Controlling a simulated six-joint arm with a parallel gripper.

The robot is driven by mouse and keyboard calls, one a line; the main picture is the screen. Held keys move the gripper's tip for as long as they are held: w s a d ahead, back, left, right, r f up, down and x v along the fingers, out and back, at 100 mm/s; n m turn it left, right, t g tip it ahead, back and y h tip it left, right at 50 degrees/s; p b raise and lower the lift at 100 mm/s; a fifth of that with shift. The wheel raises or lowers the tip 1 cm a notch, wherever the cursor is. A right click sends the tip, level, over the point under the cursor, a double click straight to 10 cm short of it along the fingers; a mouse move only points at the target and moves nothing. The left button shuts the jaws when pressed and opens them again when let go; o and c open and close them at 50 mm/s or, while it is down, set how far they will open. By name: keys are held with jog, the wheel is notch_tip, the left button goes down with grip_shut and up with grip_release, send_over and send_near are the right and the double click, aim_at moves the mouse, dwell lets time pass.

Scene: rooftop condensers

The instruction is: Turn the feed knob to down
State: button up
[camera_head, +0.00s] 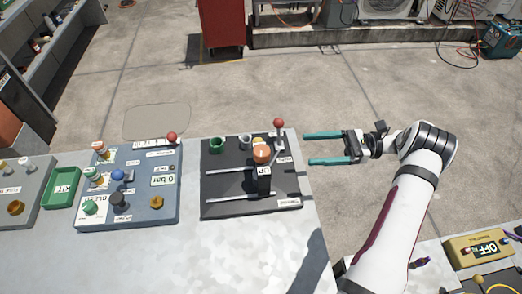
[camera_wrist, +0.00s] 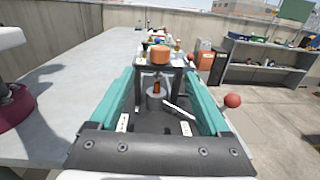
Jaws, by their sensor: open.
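My gripper (camera_head: 308,149) is open and empty, its two teal fingers pointing left at the right edge of the black panel (camera_head: 222,199). A round orange knob (camera_head: 261,154) stands raised on the black panel, to the left of the fingertips and apart from them. A black block below the knob bears a white mark that looks like "UP". In the wrist view the orange knob (camera_wrist: 160,54) shows ahead, between and beyond the fingers. I cannot read a "feed" label, so I cannot tell for sure which knob is the feed knob.
A red-ball lever (camera_head: 279,124) stands at the panel's back right corner, close to the upper finger. Green and white round parts sit along the back. A blue-grey panel (camera_head: 133,213) with several knobs and a green tray (camera_head: 62,187) lie left. The front tabletop is clear.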

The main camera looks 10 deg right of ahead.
aim_at(260, 150)
jog(key=a, duration=0.9)
jog(key=w+a, duration=0.1)
jog(key=a, duration=0.4)
grip_shut()
jog(key=shift+t, duration=0.3)
jog(key=m+t+h, duration=0.1)
jog(key=m+t, duration=0.1)
jog(key=t, duration=0.1)
jog(key=m+t+h, duration=0.1)
jog(key=m+t, duration=0.1)
jog(key=t, duration=0.1)
jog(key=shift+m, duration=0.3)
jog(key=shift+m+t+h, duration=1.7)
jog(key=shift+m+t, duration=0.2)
jog(key=shift+t, duration=0.7)
jog(key=shift+m+t+h, duration=0.3)
jog(key=shift+h, duration=0.1)
